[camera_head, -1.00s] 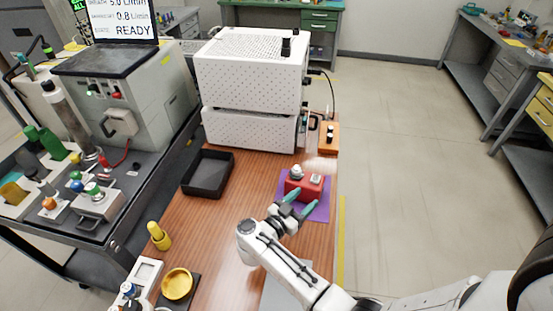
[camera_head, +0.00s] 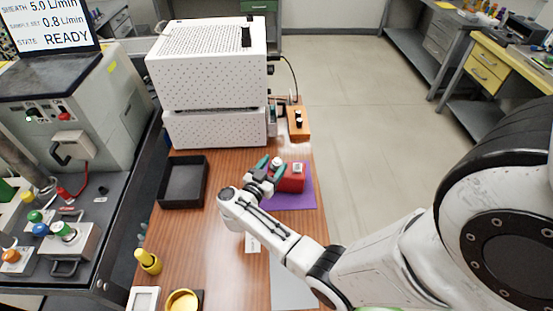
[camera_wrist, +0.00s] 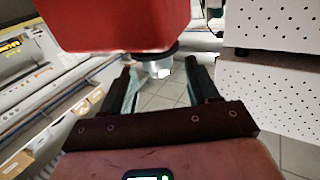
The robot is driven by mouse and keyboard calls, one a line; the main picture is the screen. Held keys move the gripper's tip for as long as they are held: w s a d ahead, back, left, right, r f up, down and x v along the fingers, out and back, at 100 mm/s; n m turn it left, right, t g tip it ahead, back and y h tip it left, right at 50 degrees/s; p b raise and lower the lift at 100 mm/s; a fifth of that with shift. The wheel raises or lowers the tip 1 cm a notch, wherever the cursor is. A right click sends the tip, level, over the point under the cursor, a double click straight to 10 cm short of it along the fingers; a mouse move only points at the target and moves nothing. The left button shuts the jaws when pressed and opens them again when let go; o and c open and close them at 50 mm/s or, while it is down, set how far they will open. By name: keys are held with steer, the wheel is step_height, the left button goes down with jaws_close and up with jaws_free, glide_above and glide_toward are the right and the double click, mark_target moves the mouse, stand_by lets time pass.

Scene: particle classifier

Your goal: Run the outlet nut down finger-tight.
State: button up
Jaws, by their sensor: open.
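A red block (camera_head: 291,181) sits on a purple mat (camera_head: 303,201) on the wooden bench. Two pale metal fittings show on it, a left one (camera_head: 277,162) and a right one (camera_head: 297,168). I cannot tell from the frames which is the outlet nut. My gripper (camera_head: 270,168) is open, its teal fingers at the block's left side, near the left fitting. In the wrist view, the red block (camera_wrist: 120,22) fills the upper left, and a shiny metal fitting (camera_wrist: 158,68) shows below it, between and beyond the open fingers (camera_wrist: 162,85). No grip on it shows.
A white perforated cabinet (camera_head: 205,75) stands at the back. A black tray (camera_head: 183,203) lies left of the gripper. An orange block with black knobs (camera_head: 300,133) is behind the mat. A yellow bottle (camera_head: 148,262) and yellow dish (camera_head: 183,301) are at the front left.

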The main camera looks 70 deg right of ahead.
steer(key=shift+s+d, duration=0.15)
steer(key=shift+d, duration=0.55)
steer(key=shift+s+d, duration=0.15)
steer(key=shift+d, duration=0.5)
steer(key=c, duration=0.9)
